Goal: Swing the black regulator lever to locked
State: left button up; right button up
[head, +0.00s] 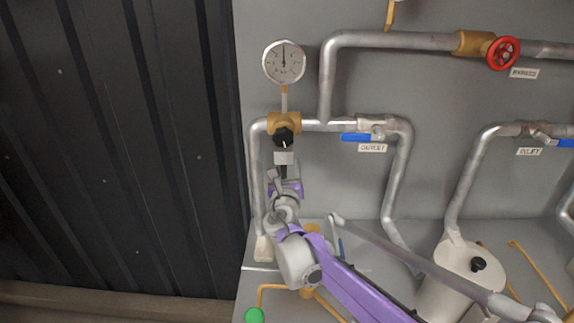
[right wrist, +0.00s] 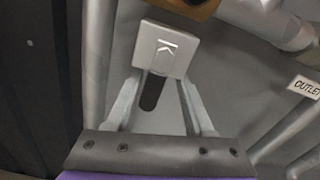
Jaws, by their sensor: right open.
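The black regulator knob (head: 284,137) sits on a brass body (head: 271,122) below the round gauge (head: 284,62). A pale plate (head: 284,158) hangs under it, with a dark lever piece (head: 283,171) below. In the right wrist view the plate (right wrist: 163,47) carries a white arrow-like mark, and the black lever (right wrist: 152,93) shows under its lower edge. My right gripper (head: 284,181) is just below the plate. In its wrist view the fingers (right wrist: 160,84) are apart, one on each side of the lever; contact is not clear. My left gripper is not in view.
Grey pipes (head: 325,80) run around the regulator. A blue outlet handle (head: 355,138) is to its right, above the OUTLET label (head: 373,148). A red bypass wheel (head: 503,53) is at upper right. A dark ribbed wall (head: 110,140) fills the left.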

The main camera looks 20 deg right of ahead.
jog(key=shift+x, duration=0.75)
grip_shut()
